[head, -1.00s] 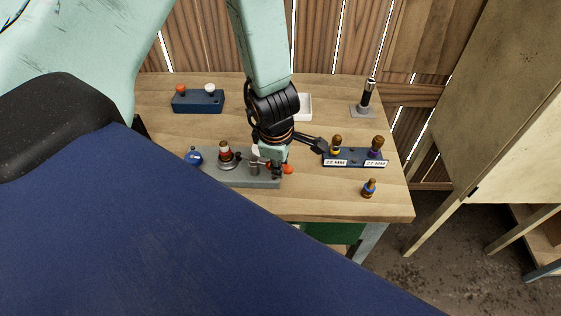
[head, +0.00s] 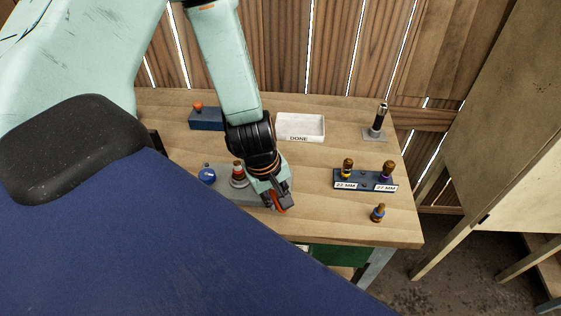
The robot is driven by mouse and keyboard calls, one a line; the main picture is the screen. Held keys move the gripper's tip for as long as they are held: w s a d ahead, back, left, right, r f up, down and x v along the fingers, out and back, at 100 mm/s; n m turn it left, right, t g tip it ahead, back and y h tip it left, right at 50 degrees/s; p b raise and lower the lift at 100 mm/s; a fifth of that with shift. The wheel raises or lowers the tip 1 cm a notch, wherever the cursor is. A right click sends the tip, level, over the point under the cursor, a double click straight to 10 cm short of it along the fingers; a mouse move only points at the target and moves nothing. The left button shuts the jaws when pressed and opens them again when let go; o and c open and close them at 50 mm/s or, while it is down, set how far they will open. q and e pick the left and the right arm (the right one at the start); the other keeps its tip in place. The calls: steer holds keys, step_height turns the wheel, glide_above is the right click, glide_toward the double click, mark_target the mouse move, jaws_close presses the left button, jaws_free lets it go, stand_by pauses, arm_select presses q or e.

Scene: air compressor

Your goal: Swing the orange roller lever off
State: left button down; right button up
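The orange roller lever (head: 281,201) is at the right end of the grey base plate (head: 222,193), mostly hidden by my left gripper. My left gripper (head: 275,206) points down over it, and orange shows at its fingertips. I cannot tell whether the fingers are closed on the lever or only beside it. My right gripper is not in view.
A white tray marked DONE (head: 300,136) stands behind. A blue box (head: 206,121) with an orange knob is at back left. A labelled rack (head: 364,185) with two fittings, a loose fitting (head: 378,213) and a black-handled stand (head: 376,134) are on the right.

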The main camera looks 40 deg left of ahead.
arm_select(q)
steer(key=shift+s+f+m, duration=0.15)
steer(key=shift+s+m, duration=0.25)
steer(key=shift+s, duration=0.1)
steer(key=c, duration=1.5)
jaws_free()
steer(key=shift+c, duration=0.2)
steer(key=o, duration=0.4)
steer(key=shift+w, duration=0.2)
steer(key=shift+r, duration=0.2)
